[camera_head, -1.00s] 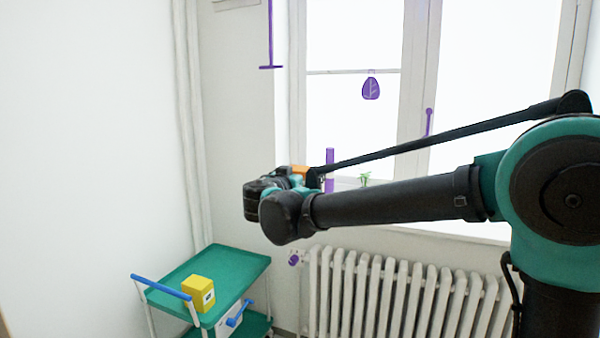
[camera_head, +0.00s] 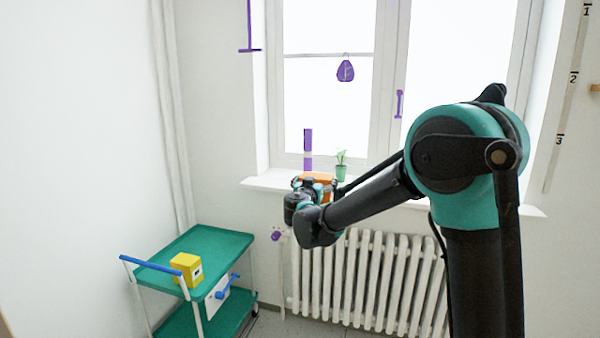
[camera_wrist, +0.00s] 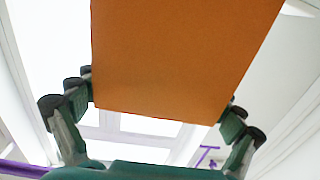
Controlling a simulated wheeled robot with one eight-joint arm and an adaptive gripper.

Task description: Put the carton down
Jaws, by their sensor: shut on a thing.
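The orange carton (camera_wrist: 180,60) fills the upper middle of the wrist view, held between the two fingers of my gripper (camera_wrist: 155,100). In the head view the carton (camera_head: 318,177) shows as a small orange patch behind my wrist, in front of the window sill. My gripper (camera_head: 311,184) is mostly hidden there by my own wrist. The gripper is shut on the carton, which is in the air. I cannot tell from the head view whether the carton is near or touching the sill.
A green trolley (camera_head: 218,242) with a blue handle stands at lower left, with a yellow box (camera_head: 187,269) on its top shelf. A potted plant (camera_head: 341,168) stands on the window sill (camera_head: 258,182). A white radiator (camera_head: 365,280) is below the sill.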

